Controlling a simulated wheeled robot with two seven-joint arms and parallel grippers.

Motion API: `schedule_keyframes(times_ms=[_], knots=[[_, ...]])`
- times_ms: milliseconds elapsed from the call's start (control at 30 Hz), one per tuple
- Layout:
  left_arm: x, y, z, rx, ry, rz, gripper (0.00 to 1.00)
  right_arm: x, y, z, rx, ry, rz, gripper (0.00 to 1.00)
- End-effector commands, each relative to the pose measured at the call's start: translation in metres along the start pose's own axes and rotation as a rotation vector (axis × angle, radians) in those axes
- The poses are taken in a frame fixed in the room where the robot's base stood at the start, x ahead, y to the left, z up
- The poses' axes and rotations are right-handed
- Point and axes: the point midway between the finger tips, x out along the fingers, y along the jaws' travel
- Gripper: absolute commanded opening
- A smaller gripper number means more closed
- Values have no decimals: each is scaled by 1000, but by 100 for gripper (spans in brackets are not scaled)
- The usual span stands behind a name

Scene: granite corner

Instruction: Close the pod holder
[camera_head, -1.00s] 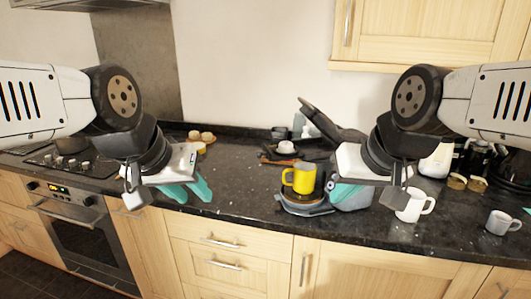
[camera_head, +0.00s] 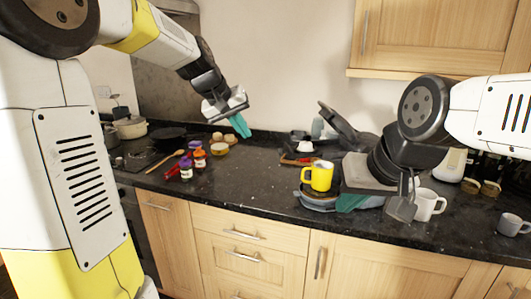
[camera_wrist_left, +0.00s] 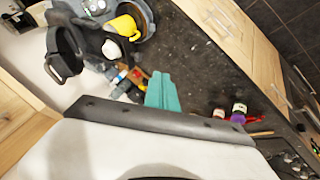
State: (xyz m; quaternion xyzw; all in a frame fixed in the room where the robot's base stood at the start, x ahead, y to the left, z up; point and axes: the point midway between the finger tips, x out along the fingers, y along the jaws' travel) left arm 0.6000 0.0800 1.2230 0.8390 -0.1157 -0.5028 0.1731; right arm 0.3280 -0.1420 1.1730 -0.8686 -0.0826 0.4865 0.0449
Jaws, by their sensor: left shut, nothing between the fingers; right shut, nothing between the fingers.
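The coffee machine stands right of centre on the counter. Its dark pod holder lid (camera_head: 343,124) is tilted up and open; it also shows in the left wrist view (camera_wrist_left: 62,52). A yellow mug (camera_head: 318,176) stands upright on the machine's round drip tray (camera_head: 318,201) and shows in the left wrist view (camera_wrist_left: 125,25). My left gripper (camera_head: 240,126) is raised left of the machine, apart from it; its teal fingers are shut and empty. My right gripper (camera_head: 350,203) is shut and empty at the machine's front right, hiding much of its body. I cannot tell whether it touches the machine.
Small jars (camera_head: 186,170) and a wooden spoon (camera_head: 165,161) lie at the left by the hob. A white mug (camera_head: 428,204) stands close to the right gripper, and a grey mug (camera_head: 511,224) is further right. The counter's middle (camera_head: 255,180) is clear.

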Motion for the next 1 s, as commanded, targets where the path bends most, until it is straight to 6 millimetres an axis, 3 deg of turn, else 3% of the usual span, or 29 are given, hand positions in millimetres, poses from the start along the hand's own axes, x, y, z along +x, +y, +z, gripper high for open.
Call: schedule_keyframes(times_ms=[100, 367, 733, 1000], knots=[[16, 3, -15, -14, -3, 12, 0, 0, 0, 0, 0, 0, 0, 0], [42, 4, -17, -17, -6, 14, 0, 0, 0, 0, 0, 0, 0, 0], [120, 5, -16, -17, -7, 14, 0, 0, 0, 0, 0, 0, 0, 0], [135, 35, -18, -15, -3, 14, 0, 0, 0, 0, 0, 0, 0, 0]])
